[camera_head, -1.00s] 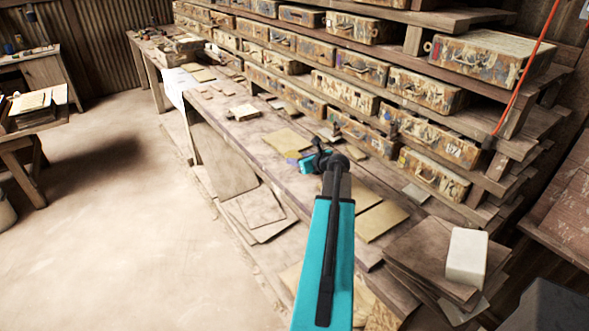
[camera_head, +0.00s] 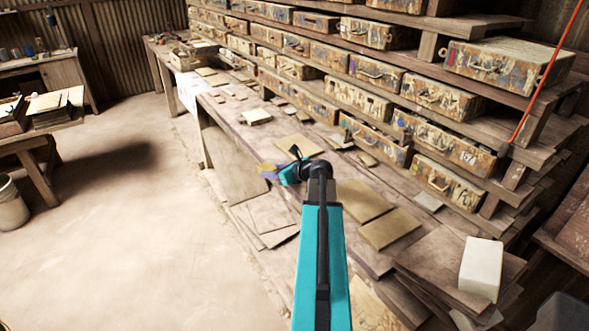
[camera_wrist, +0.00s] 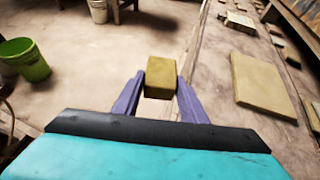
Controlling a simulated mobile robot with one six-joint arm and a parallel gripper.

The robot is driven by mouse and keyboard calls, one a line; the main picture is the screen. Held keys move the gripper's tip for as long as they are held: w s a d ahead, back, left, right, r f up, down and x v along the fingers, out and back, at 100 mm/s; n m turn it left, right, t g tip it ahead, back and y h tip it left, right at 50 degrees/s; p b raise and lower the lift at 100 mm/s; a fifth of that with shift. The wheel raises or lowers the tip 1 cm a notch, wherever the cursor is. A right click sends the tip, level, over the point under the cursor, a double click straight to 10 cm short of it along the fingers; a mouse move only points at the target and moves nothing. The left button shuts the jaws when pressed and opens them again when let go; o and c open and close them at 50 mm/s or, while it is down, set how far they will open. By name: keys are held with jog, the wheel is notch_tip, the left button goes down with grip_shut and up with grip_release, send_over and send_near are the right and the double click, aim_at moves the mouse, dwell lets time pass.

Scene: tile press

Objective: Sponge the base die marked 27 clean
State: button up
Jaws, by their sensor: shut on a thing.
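In the wrist view, my gripper (camera_wrist: 160,92) has its two purple fingers shut on a yellow-brown sponge (camera_wrist: 161,71). In the head view, my gripper (camera_head: 272,171) is small and partly hidden by my arm; a bit of yellow sponge (camera_head: 265,168) shows at its tip. The sponge is held in the air near the workbench's front edge, apart from any die. Several worn, stained metal dies with handles stand on the shelves, such as a large one (camera_head: 507,65) at the upper right and one (camera_head: 447,182) lower down. I cannot read a 27 on any of them.
A long wooden workbench (camera_head: 250,140) holds flat tan tiles (camera_head: 391,229) and a pale block (camera_head: 480,268) at the right. Tiered shelves (camera_head: 500,105) rise behind it. The floor (camera_head: 130,240) at left is open. A green bucket (camera_wrist: 28,60) stands there in the wrist view.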

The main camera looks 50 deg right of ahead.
jog(key=w+a+n+g+y+b, duration=0.2)
jog(key=a+n+y, duration=0.3)
jog(key=a, duration=1.7)
jog(key=w+a+n+g+y+b, duration=0.2)
jog(key=a+n+y, duration=0.4)
jog(key=a, duration=1.7)
jog(key=shift+w+n+g, duration=0.4)
jog(key=shift+w+g, duration=0.3)
jog(key=shift+w, duration=0.25)
jog(key=shift+f, duration=0.15)
